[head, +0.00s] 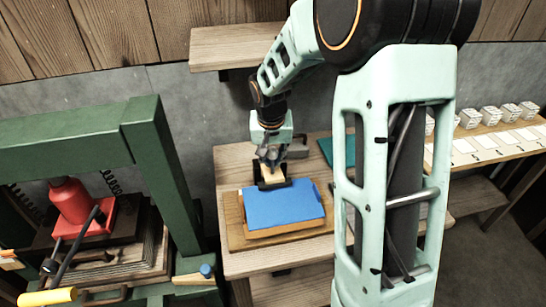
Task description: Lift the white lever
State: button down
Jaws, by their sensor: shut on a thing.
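My gripper (271,181) points down at the back edge of a blue sheet (284,206). It is shut on a small pale tan piece (274,173) that shows between its dark fingers. The fingers hide most of this piece, and I cannot tell whether it is part of a lever. The blue sheet lies flat on a wooden board (240,238) on the wooden bench. I cannot make out a clear white lever in this view.
A green press frame (160,165) with a red jack (72,203) and a yellow-ended handle (50,296) stands at left. A wooden shelf (232,45) hangs behind my arm. Several small pale patterned blocks (490,116) stand at right. My arm hides the bench's right part.

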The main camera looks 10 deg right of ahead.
aim_at(270, 148)
jog(key=shift+w+r+b, duration=0.1)
jog(key=shift+w+r, duration=0.15)
jog(key=shift+w, duration=0.35)
jog(key=shift+w+r+b, duration=0.1)
jog(key=shift+w+r, duration=0.2)
jog(key=shift+w, duration=0.3)
jog(key=shift+w+r+b, duration=0.1)
jog(key=shift+w+r, duration=0.15)
jog(key=shift+w, duration=0.35)
jog(key=c, duration=2.2)
grip_release()
jog(key=o, duration=0.6)
jog(key=shift+s, duration=0.15)
jog(key=shift+f, duration=0.1)
jog(key=shift+s, duration=0.1)
jog(key=v, duration=1.2)
